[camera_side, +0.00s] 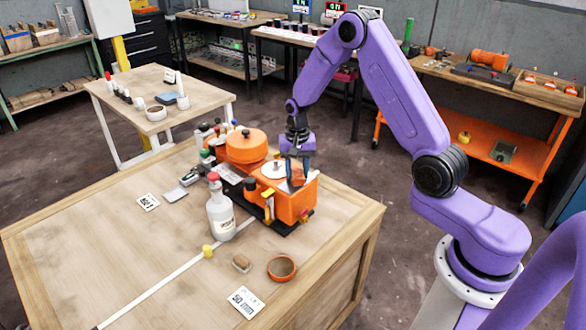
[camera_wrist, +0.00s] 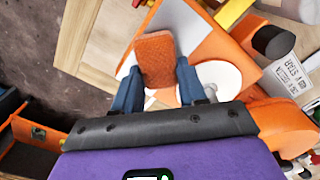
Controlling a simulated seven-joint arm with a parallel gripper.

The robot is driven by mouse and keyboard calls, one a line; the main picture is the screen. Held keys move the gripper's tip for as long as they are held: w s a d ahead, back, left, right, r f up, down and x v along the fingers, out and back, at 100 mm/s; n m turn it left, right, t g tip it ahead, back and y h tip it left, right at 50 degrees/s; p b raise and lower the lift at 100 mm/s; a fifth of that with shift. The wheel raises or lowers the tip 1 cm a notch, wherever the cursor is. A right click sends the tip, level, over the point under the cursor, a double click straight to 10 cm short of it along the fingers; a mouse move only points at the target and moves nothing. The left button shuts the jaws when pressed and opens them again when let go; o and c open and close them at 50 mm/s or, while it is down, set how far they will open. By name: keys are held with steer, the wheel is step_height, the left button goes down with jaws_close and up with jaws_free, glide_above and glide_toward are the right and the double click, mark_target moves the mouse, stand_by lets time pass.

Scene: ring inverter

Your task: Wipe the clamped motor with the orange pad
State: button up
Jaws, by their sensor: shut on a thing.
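My gripper (camera_side: 298,172) is shut on the orange pad (camera_wrist: 156,58), a small brownish-orange block held between two blue fingers in the wrist view (camera_wrist: 158,80). The pad also shows below the fingers in the side view (camera_side: 298,175). The clamped motor looks to be the orange boxy housing (camera_side: 294,206) with a pale top, on a black base at the table's back right. A yellow clamp part (camera_side: 268,207) stands at its front. The pad is over the housing's top; I cannot tell whether they touch. The fingers hide part of that top.
A white bottle with a red cap (camera_side: 220,210) stands close in front of the motor. A round orange lidded housing (camera_side: 246,147) and several small bottles are behind it. The table's left is mostly clear.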

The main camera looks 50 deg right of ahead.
steer(key=shift+d, duration=2.7)
steer(key=shift+a, duration=3.9)
steer(key=shift+d+r, duration=0.15)
steer(key=shift+r, duration=3.85)
